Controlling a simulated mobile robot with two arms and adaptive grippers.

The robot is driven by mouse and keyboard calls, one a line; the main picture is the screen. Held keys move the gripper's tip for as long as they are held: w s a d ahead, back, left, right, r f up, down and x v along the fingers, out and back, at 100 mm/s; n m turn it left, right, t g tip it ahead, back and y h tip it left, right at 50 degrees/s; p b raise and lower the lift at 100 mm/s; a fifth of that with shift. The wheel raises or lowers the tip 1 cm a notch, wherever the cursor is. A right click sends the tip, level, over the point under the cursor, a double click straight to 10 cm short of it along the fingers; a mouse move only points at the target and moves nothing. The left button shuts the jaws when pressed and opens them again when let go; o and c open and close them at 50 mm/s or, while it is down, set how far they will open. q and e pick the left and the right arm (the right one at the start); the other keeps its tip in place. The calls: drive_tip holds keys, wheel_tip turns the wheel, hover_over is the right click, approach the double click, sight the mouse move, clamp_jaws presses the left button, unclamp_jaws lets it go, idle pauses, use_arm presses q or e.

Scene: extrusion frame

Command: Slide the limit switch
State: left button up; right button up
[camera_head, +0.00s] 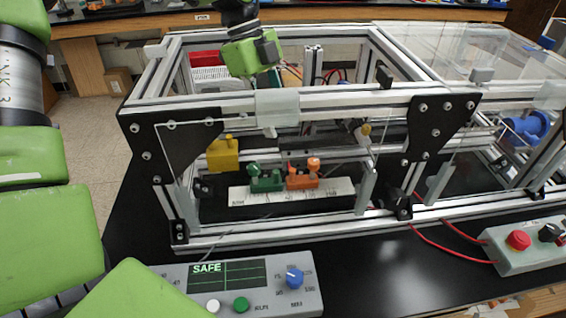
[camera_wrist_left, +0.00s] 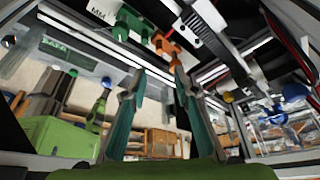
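A green slider (camera_head: 265,181) and an orange slider (camera_head: 302,176) sit side by side on a white millimetre scale (camera_head: 335,192) inside the extrusion frame. I cannot tell for sure which is the limit switch. In the left wrist view, the green slider (camera_wrist_left: 133,24) and orange slider (camera_wrist_left: 167,45) show beyond the fingers. My left gripper (camera_wrist_left: 158,76) has its teal fingers spread apart, with nothing seen between them. In the head view its green wrist (camera_head: 250,52) hangs above and behind the front top rail; the fingertips are mostly hidden. My right gripper is in neither view.
The front top rail (camera_head: 330,101) and dark corner plates (camera_head: 440,115) surround the sliders. A yellow block (camera_head: 223,155) stands left of the green slider. A control box (camera_head: 245,285) showing SAFE is in front. A red-button box (camera_head: 518,240) and red wires are at right.

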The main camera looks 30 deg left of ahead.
use_arm(q)
drive_tip(key=p+x, duration=0.2)
drive_tip(key=x, duration=0.9)
drive_tip(key=shift+f, duration=0.3)
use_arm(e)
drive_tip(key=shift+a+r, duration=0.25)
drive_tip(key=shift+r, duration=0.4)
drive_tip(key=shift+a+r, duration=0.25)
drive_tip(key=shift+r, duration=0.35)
use_arm(q)
drive_tip(key=shift+c, duration=0.3)
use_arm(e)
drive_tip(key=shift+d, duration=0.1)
use_arm(q)
drive_tip(key=c, duration=0.6)
clamp_jaws()
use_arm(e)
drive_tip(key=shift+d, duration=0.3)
